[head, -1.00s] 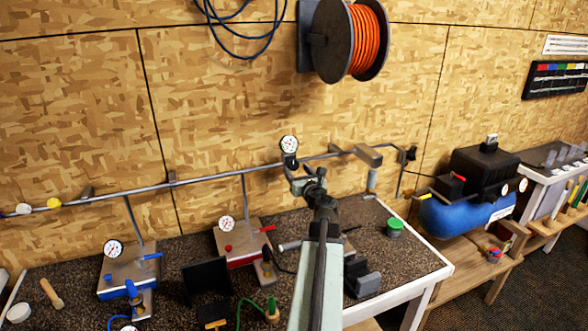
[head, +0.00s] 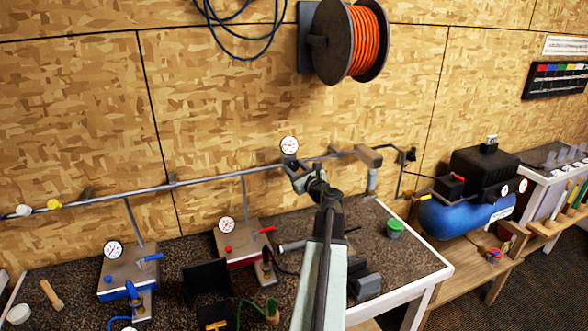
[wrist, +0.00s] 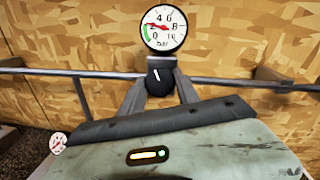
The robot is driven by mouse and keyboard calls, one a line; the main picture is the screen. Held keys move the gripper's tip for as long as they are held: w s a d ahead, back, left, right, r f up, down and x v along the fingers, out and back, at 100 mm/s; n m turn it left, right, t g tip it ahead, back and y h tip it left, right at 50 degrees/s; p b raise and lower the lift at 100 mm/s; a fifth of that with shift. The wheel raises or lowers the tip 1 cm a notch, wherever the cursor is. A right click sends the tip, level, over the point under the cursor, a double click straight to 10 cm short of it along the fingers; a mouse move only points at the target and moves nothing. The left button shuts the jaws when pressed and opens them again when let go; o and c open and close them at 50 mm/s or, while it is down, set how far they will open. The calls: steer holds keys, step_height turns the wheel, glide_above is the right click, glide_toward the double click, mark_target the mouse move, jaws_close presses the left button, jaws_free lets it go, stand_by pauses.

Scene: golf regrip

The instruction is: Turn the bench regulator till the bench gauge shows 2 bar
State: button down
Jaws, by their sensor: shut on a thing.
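The bench gauge (wrist: 165,28) is a round white dial marked in bar, at the top of the wrist view. Its red needle points left, close to the 2 mark; the exact reading is too small to tell. The gauge also shows on the wall pipe in the head view (head: 289,145). Just below it is the bench regulator, a black knob (wrist: 158,77) with a white mark tilted slightly left of upright. My gripper (wrist: 160,83) is shut on this knob, one finger on each side. In the head view my gripper (head: 296,173) hides the knob.
A grey pipe (head: 225,176) runs along the wall behind the bench. Two fixtures with gauges, one blue (head: 128,272) and one red (head: 240,240), stand at left. A green-lidded jar (head: 394,229) stands at right, beyond it a blue compressor (head: 465,213).

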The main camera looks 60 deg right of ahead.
steer(key=shift+n+t+y, duration=0.3)
steer(key=shift+n+y, duration=0.1)
steer(key=shift+n, duration=0.2)
steer(key=c, duration=0.9)
jaws_free()
steer(key=v, duration=0.7)
steer(key=shift+s+a, duration=0.2)
steer(key=shift+s, duration=0.1)
